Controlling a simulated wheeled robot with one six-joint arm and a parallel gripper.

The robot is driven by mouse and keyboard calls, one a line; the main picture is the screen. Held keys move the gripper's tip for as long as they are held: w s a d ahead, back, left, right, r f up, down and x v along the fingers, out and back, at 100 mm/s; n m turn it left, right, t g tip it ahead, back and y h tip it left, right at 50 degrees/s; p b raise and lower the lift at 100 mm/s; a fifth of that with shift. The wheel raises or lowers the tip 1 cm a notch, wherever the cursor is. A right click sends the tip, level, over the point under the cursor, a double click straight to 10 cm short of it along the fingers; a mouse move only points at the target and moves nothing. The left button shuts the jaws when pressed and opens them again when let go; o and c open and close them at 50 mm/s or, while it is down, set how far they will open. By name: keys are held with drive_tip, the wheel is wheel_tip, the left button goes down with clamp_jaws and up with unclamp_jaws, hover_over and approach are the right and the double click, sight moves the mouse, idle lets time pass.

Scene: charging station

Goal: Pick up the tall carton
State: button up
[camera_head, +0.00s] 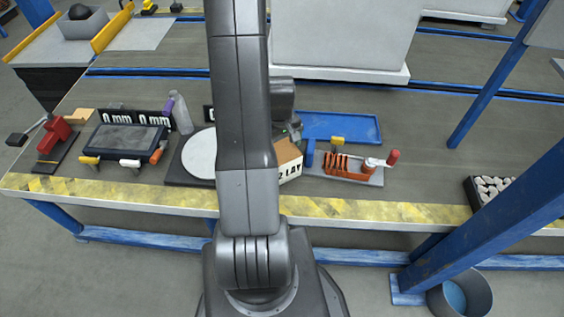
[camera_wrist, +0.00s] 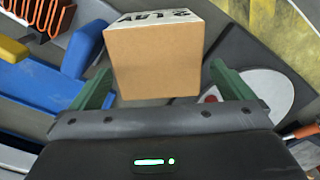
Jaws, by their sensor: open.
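The tall carton is a brown cardboard box (camera_head: 288,160) with a white printed face, standing on the bench just right of my arm in the head view. My arm hides part of it. In the wrist view the carton (camera_wrist: 155,60) fills the upper middle, its plain brown side facing the camera and its printed white face along the far edge. My gripper (camera_wrist: 165,88) is open, with one green finger on each side of the carton's near end. There is a visible gap on the right side; I cannot tell whether the left finger touches.
A blue tray (camera_head: 340,127) lies behind the carton. An orange rack (camera_head: 345,166) and a blue block (camera_wrist: 83,48) stand close beside it. A white disc (camera_head: 198,154) on a dark plate is on the other side. A blue post (camera_head: 490,225) rises at right.

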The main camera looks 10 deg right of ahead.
drive_tip(key=shift+s+d+f+b, duration=0.1)
drive_tip(key=shift+f+b, duration=0.1)
drive_tip(key=shift+f, duration=1.5)
drive_tip(key=shift+s+d+f+b, duration=0.1)
drive_tip(key=shift+f+b, duration=0.05)
drive_tip(key=shift+f, duration=1.55)
drive_tip(key=shift+w, duration=0.1)
drive_tip(key=c, duration=0.9)
